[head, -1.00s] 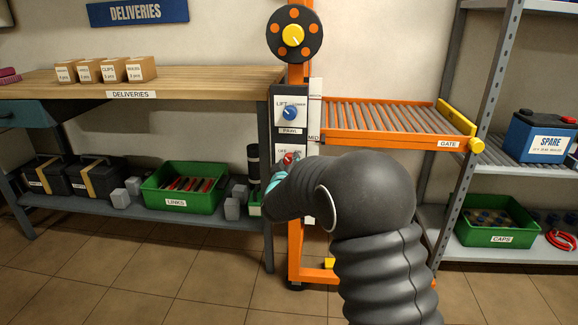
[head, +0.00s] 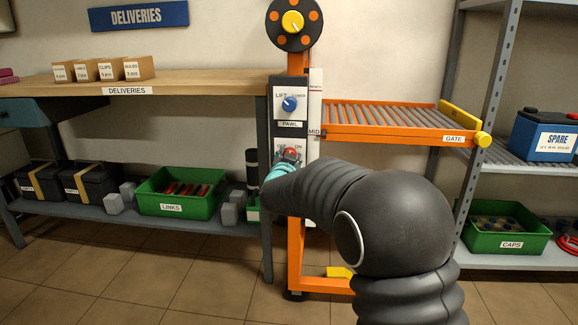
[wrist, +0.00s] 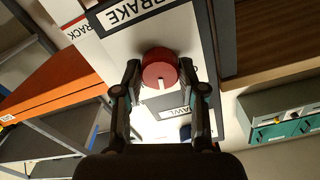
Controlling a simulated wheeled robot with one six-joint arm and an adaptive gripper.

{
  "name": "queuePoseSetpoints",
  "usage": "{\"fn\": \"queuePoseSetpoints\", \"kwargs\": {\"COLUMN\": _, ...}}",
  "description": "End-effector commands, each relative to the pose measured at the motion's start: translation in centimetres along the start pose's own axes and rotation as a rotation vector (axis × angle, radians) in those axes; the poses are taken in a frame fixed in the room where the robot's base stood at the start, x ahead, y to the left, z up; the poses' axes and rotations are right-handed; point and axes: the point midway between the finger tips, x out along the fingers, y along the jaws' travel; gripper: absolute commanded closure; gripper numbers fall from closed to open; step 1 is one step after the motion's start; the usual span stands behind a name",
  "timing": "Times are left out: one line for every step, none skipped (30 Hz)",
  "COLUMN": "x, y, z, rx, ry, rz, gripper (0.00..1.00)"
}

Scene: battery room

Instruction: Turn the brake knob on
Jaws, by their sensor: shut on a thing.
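The red brake knob (head: 290,153) sits on the white panel of the orange post, below the blue PAWL knob (head: 289,104). OFF and ON labels show above it. In the wrist view the round red knob (wrist: 158,66) lies between the two fingers of my gripper (wrist: 160,78), which is shut on it. Its white pointer mark points toward the bottom of that view, toward the PAWL label. In the head view my gripper (head: 281,167) reaches the knob from below, and its fingers are mostly hidden by my arm.
An orange roller shelf with a GATE label (head: 454,139) juts out right of the post. The deliveries bench (head: 180,86) stands at left, with a green LINKS bin (head: 172,208) below. A grey rack (head: 490,100) stands at right.

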Motion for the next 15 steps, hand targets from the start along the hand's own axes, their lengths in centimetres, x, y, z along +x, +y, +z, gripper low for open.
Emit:
{"fn": "queuePoseSetpoints", "kwargs": {"x": -0.02, "y": 0.07, "z": 0.26, "rx": 0.045, "ry": 0.001, "rz": -0.001, "gripper": 0.94}}
{"fn": "queuePoseSetpoints", "kwargs": {"x": -0.02, "y": 0.06, "z": 0.24, "rx": 0.072, "ry": 0.001, "rz": -0.001, "gripper": 0.94}}
{"fn": "queuePoseSetpoints", "kwargs": {"x": -0.02, "y": 0.06, "z": 0.21, "rx": 0.110, "ry": 0.001, "rz": -0.001, "gripper": 0.94}}
{"fn": "queuePoseSetpoints", "kwargs": {"x": -0.02, "y": 0.05, "z": 0.19, "rx": 0.138, "ry": 0.000, "rz": -0.001, "gripper": 0.94}}
{"fn": "queuePoseSetpoints", "kwargs": {"x": -0.01, "y": 0.05, "z": 0.17, "rx": 0.166, "ry": 0.000, "rz": -0.001, "gripper": 0.94}}
{"fn": "queuePoseSetpoints", "kwargs": {"x": -0.01, "y": 0.04, "z": 0.15, "rx": 0.201, "ry": 0.000, "rz": -0.001, "gripper": 0.94}}
{"fn": "queuePoseSetpoints", "kwargs": {"x": -0.01, "y": 0.04, "z": 0.13, "rx": 0.228, "ry": -0.001, "rz": -0.001, "gripper": 0.94}}
{"fn": "queuePoseSetpoints", "kwargs": {"x": 0.00, "y": 0.04, "z": 0.12, "rx": 0.253, "ry": -0.001, "rz": 0.000, "gripper": 0.94}}
{"fn": "queuePoseSetpoints", "kwargs": {"x": 0.00, "y": 0.04, "z": 0.10, "rx": 0.286, "ry": -0.001, "rz": 0.000, "gripper": 0.94}}
{"fn": "queuePoseSetpoints", "kwargs": {"x": 0.00, "y": 0.04, "z": 0.09, "rx": 0.309, "ry": -0.001, "rz": 0.000, "gripper": 0.94}}
{"fn": "queuePoseSetpoints", "kwargs": {"x": 0.00, "y": 0.04, "z": 0.08, "rx": 0.333, "ry": -0.001, "rz": 0.000, "gripper": 0.94}}
{"fn": "queuePoseSetpoints", "kwargs": {"x": 0.00, "y": 0.04, "z": 0.07, "rx": 0.362, "ry": -0.001, "rz": 0.000, "gripper": 0.94}}
{"fn": "queuePoseSetpoints", "kwargs": {"x": 0.00, "y": 0.05, "z": 0.07, "rx": 0.382, "ry": -0.001, "rz": 0.000, "gripper": 0.94}}
{"fn": "queuePoseSetpoints", "kwargs": {"x": 0.00, "y": 0.05, "z": 0.06, "rx": 0.401, "ry": -0.001, "rz": 0.000, "gripper": 0.94}}
{"fn": "queuePoseSetpoints", "kwargs": {"x": 0.00, "y": 0.05, "z": 0.06, "rx": 0.427, "ry": -0.001, "rz": 0.000, "gripper": 0.94}}
